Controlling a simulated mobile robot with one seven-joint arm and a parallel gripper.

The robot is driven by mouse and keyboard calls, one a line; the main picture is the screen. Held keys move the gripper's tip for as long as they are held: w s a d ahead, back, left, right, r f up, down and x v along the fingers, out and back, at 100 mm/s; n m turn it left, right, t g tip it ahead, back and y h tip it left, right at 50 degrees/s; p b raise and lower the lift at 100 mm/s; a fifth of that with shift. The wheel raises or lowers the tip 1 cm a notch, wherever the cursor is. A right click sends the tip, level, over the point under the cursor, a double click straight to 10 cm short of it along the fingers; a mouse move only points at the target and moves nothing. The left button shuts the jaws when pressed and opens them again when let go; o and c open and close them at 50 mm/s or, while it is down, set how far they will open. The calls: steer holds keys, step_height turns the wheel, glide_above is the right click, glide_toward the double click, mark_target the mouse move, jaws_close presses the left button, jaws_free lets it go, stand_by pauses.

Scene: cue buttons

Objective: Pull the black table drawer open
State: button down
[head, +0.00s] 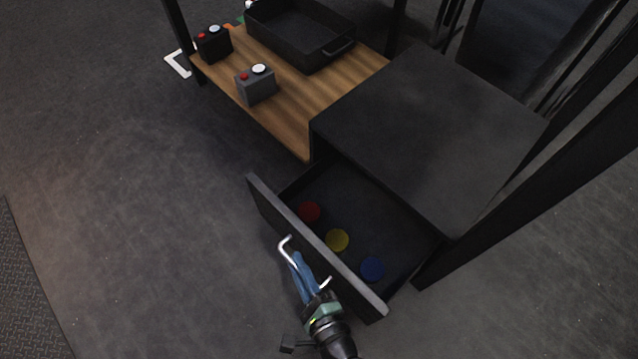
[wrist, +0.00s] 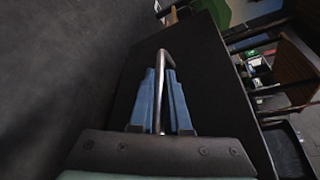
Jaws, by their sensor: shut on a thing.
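The black table drawer (head: 300,240) stands open in the head view, pulled out of the black cabinet (head: 425,125). Inside it lie a red disc (head: 309,212), a yellow disc (head: 337,240) and a blue disc (head: 372,268). My gripper (head: 297,258) is at the drawer front, its blue fingers shut on the silver handle (head: 284,246). In the wrist view the two fingers (wrist: 161,95) stand on either side of the handle bar (wrist: 163,62), against the dark drawer front. My gripper hides part of the handle.
A wooden tabletop (head: 300,100) adjoins the cabinet. On it are a black tray (head: 300,35), a black button box (head: 214,46) and a grey button box (head: 256,86). The grey floor (head: 130,200) left of the drawer is clear. A dark post (head: 530,185) stands right of the cabinet.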

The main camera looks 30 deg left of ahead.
steer(key=shift+s+a+p, duration=0.2)
steer(key=shift+s+a, duration=0.1)
steer(key=shift+s, duration=0.6)
steer(key=shift+s+a+p, duration=0.15)
steer(key=shift+s+a, duration=0.15)
steer(key=shift+s, duration=0.55)
steer(key=shift+s+a+p, duration=0.2)
steer(key=shift+s+a, duration=0.1)
steer(key=shift+s, duration=0.6)
steer(key=c, duration=0.9)
jaws_free()
steer(key=p+v, duration=0.5)
steer(key=v, duration=0.8)
